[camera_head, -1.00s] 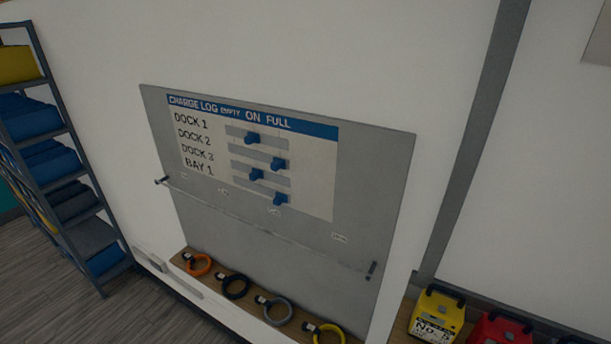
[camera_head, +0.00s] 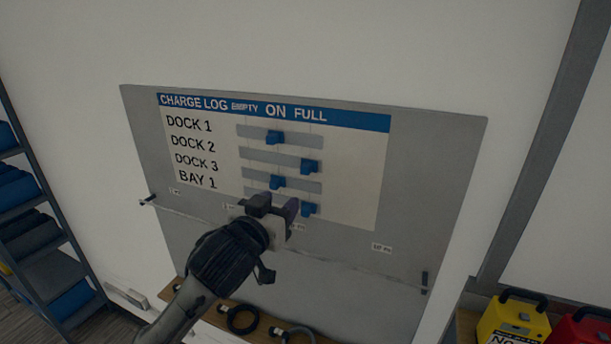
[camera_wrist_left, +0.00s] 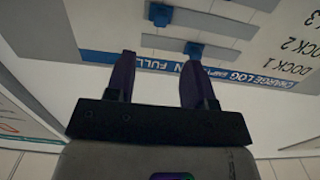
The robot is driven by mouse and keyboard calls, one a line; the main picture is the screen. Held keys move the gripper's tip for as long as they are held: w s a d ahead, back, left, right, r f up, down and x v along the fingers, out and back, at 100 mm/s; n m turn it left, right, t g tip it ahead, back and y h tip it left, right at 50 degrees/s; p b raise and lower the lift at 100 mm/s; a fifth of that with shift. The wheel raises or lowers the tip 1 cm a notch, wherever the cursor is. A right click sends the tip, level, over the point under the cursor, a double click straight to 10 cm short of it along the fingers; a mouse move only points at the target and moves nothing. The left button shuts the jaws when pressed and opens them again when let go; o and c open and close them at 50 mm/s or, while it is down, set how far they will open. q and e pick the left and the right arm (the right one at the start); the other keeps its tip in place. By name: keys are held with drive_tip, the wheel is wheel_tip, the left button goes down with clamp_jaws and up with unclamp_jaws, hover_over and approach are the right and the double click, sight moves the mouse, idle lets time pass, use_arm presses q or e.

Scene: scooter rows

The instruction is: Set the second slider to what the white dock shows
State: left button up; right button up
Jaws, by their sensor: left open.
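The charge log board (camera_head: 435,170) is on the wall, with rows for Dock 1, Dock 2, Dock 3 and Bay 1, and columns Empty, On and Full. The second slider (camera_head: 309,167), in the Dock 2 row, is at the Full end. It also shows at the top of the left wrist view (camera_wrist_left: 160,15). The first slider (camera_head: 275,137) is near On, the third (camera_head: 278,182) near On, the fourth (camera_head: 309,209) near Full. My left gripper (camera_head: 275,203) is open and empty in front of the lower rows. My right gripper and the white dock are out of view.
A thin rail (camera_head: 350,268) crosses the board below the sliders. A wooden shelf under it holds a black ring (camera_head: 242,318) and a grey ring (camera_head: 297,335). A yellow battery case (camera_head: 515,322) and a red one (camera_head: 580,328) stand at lower right. Shelving (camera_head: 50,275) is at left.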

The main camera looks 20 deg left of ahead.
sight(304, 168)
use_arm(q)
drive_tip(key=w+p, duration=0.1)
drive_tip(key=w, duration=0.3)
drive_tip(key=w+r+p, duration=0.1)
drive_tip(key=w, duration=0.2)
drive_tip(key=w+p, duration=0.1)
drive_tip(key=w, duration=0.3)
drive_tip(key=shift+w+d+r, duration=0.1)
drive_tip(key=shift+w+r, duration=0.2)
drive_tip(key=shift+w+p, duration=0.4)
drive_tip(key=shift+w, duration=0.55)
drive_tip(key=shift+w+d+f, duration=0.1)
drive_tip(key=shift+w, duration=0.1)
drive_tip(key=shift+c, duration=0.4)
clamp_jaws()
